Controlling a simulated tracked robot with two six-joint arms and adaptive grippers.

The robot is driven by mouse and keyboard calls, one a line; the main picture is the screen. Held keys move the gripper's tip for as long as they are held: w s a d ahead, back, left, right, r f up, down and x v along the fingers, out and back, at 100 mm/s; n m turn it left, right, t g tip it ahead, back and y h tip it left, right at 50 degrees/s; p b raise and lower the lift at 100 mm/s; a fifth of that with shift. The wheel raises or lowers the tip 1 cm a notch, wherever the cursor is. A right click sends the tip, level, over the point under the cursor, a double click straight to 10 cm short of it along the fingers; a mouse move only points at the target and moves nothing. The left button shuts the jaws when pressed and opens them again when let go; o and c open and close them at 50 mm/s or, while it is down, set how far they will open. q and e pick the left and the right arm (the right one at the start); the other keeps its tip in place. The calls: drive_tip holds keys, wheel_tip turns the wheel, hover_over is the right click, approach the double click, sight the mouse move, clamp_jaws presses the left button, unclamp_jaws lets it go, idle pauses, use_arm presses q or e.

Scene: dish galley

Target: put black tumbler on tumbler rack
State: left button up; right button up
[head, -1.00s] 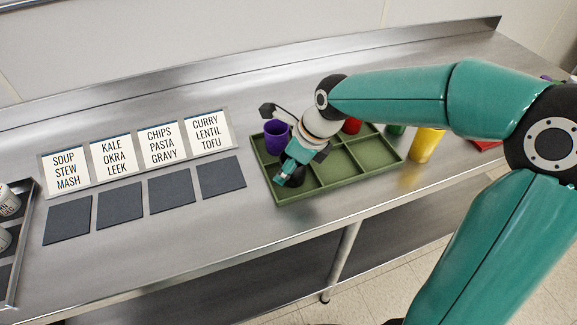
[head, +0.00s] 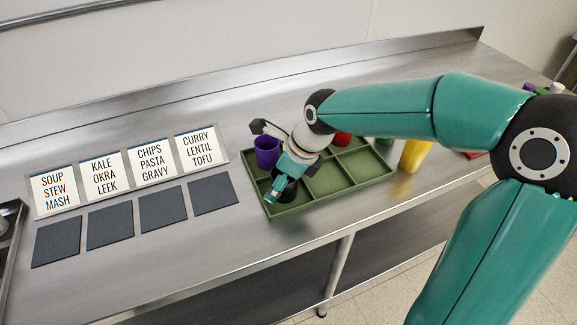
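The green tumbler rack (head: 318,204) is a divided tray on the steel counter, right of the label cards. My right arm reaches over it from the right. My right gripper (head: 273,195) points down at the front-left compartment. A dark shape there, apparently the black tumbler (head: 288,194), is at the teal finger and partly covered by it. I cannot tell whether the gripper is shut on it or whether it touches the rack floor. A purple tumbler (head: 266,152) stands in the back-left compartment. A red tumbler (head: 342,138) is in the back row, partly hidden. My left gripper is out of view.
A yellow tumbler (head: 415,156) stands right of the rack, with a dark green one (head: 385,141) behind it, partly hidden. Label cards (head: 120,168) and several dark square mats (head: 162,208) lie to the left. The front-middle and front-right compartments look empty.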

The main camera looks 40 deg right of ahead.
drive_tip(key=v, duration=1.1)
drive_tip(key=shift+r+p, duration=0.35)
drive_tip(key=shift+p, duration=0.05)
drive_tip(key=shift+s+d, duration=0.1)
